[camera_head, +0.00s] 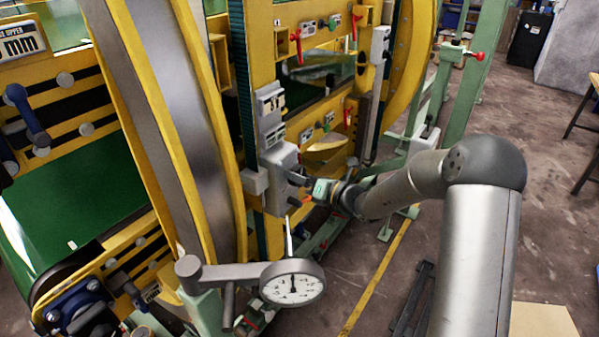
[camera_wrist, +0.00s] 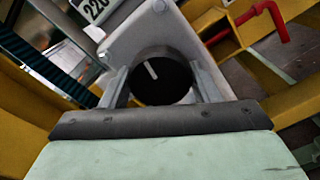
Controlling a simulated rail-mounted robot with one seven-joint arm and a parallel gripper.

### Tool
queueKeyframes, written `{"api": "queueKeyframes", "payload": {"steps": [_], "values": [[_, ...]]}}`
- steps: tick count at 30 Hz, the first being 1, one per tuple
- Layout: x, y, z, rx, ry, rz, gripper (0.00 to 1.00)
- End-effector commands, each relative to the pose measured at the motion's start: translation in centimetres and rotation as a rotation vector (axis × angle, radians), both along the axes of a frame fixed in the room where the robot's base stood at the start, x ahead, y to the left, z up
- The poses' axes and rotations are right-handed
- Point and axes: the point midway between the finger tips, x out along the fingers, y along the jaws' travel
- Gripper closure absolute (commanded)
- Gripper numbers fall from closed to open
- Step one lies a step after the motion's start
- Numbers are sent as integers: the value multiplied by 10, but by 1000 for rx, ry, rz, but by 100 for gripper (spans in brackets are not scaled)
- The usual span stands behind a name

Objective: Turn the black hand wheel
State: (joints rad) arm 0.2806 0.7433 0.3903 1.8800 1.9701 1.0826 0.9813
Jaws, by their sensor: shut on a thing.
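The black hand wheel (camera_wrist: 165,82) is a round black knob with a short white mark, set on a light grey housing. In the wrist view it sits between the two fingers of my gripper (camera_wrist: 162,88), one finger on each side, and the gripper is shut on it. The white mark points up and slightly left. In the head view my gripper (camera_head: 302,190) reaches the grey control box (camera_head: 280,165) on the yellow machine. The wheel is hard to make out there, small and partly covered by the fingers.
A round dial gauge (camera_head: 293,287) on a grey arm stands in front, below my gripper. Red levers (camera_head: 296,46) stick out above, and one red lever (camera_wrist: 272,18) is at the upper right in the wrist view.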

Motion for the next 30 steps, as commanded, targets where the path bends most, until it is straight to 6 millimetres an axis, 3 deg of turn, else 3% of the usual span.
{"api": "queueKeyframes", "payload": {"steps": [18, 19, 21, 30], "values": [[0, 0, -1, 22, 37, 0, 67], [0, 0, -1, 22, 37, 0, 39], [0, 0, -1, 22, 36, -1, 22], [-1, -1, -1, 21, 35, -1, 22]]}}
